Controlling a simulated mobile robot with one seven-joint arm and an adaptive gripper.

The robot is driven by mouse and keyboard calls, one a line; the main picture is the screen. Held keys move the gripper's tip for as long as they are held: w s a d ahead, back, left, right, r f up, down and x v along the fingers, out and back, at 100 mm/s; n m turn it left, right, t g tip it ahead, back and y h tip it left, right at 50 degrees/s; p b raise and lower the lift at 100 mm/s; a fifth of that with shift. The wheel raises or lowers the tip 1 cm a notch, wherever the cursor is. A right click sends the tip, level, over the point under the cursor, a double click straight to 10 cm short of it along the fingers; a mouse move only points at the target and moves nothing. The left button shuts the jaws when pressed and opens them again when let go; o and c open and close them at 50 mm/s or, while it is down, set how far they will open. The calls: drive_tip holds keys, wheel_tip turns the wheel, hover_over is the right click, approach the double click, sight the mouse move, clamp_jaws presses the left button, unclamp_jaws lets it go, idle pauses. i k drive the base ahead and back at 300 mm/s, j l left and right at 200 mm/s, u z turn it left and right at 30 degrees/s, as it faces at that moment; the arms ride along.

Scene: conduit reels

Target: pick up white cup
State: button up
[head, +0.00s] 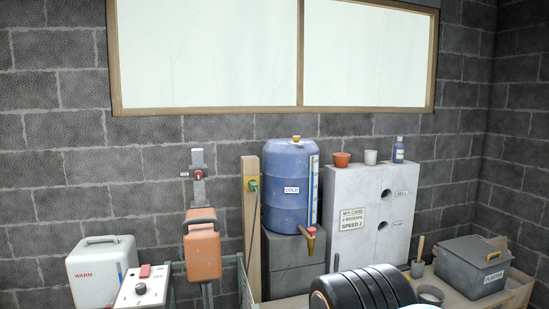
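The white cup (371,157) is small and stands upright on top of a tall pale grey block (345,190). It sits between a terracotta-coloured pot (342,160) on its left and a blue bottle (398,150) with a pale label on its right. There are small gaps on both sides of it. My gripper does not show in the head view, so I cannot see its place or whether it holds anything.
A blue barrel (288,185) marked COLD, with a tap (309,238), stands left of the block. A grey lidded box (470,267) sits at the lower right. A white WARM container (101,268) and an orange device (202,250) stand left. A brick wall (60,140) is behind.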

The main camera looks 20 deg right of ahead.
sight(371, 156)
drive_tip(key=i+l+z, duration=0.15)
drive_tip(key=i+l, duration=0.2)
drive_tip(key=l, duration=0.45)
drive_tip(key=i+l+z, duration=0.2)
drive_tip(key=i+l, duration=0.25)
drive_tip(key=l, duration=0.3)
drive_tip(key=i+l+z, duration=0.15)
drive_tip(key=i+l, duration=0.3)
drive_tip(key=l, duration=0.25)
drive_tip(key=i+l+z, duration=0.2)
drive_tip(key=i+l, duration=0.3)
drive_tip(key=l, duration=0.1)
